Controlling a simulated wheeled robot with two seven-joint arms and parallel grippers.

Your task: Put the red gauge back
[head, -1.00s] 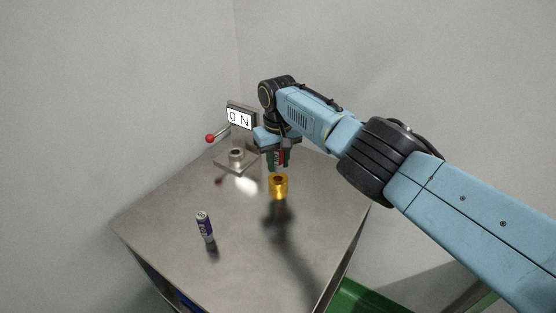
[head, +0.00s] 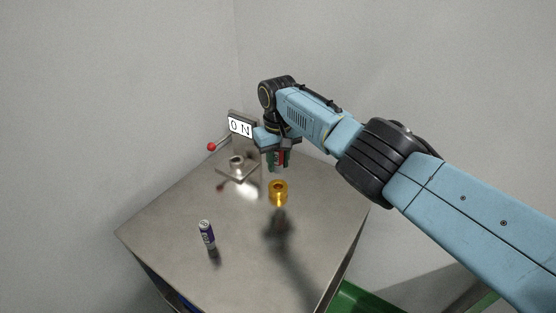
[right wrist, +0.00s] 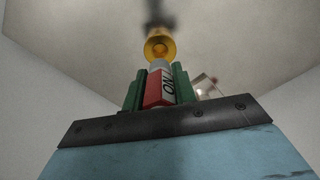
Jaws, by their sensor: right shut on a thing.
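My right gripper (head: 279,162) is shut on the red gauge and points down. Its green fingers hold the gauge (right wrist: 154,92) from both sides in the right wrist view. The gauge is red and white with dark letters and a pale tip. The gold ring-shaped holder (head: 278,187) stands on the table below the gripper, with a gap between them. The holder also shows just past the gauge's tip in the right wrist view (right wrist: 159,48). My left gripper is in neither view.
A metal table (head: 165,225) carries a small blue and silver can (head: 206,233) at front left. At the back left are a metal fixture (head: 237,164), a red-knobbed lever (head: 212,147) and a display (head: 240,126) reading "0 N". A green bin (head: 355,300) stands at lower right.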

